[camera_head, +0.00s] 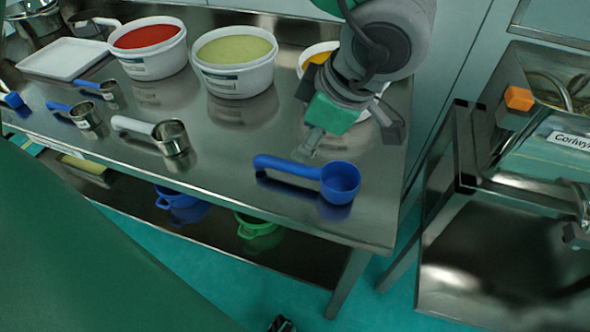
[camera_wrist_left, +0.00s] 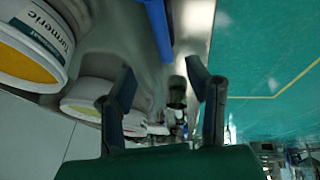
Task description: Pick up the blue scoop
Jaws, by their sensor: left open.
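The blue scoop (camera_head: 340,183) lies on the steel table near its front right, its round cup to the right and its handle (camera_head: 285,167) to the left. My left gripper (camera_head: 313,143) is above the table just behind the scoop, pointing down, apart from the handle as far as I can tell. In the left wrist view the two dark fingers (camera_wrist_left: 160,75) are spread wide with nothing between them. Part of a blue handle (camera_wrist_left: 158,28) shows at the top of that view, beyond the fingertips. The scoop's cup is not clear there. My right gripper is not seen.
Tubs of red (camera_head: 148,50) and yellow-green (camera_head: 235,62) powder stand at the back; a Turmeric tub (camera_wrist_left: 32,40) is partly behind my arm. Metal scoops (camera_head: 170,137) lie to the left. A steel machine (camera_head: 500,240) stands right, past a gap. The table's front edge is close.

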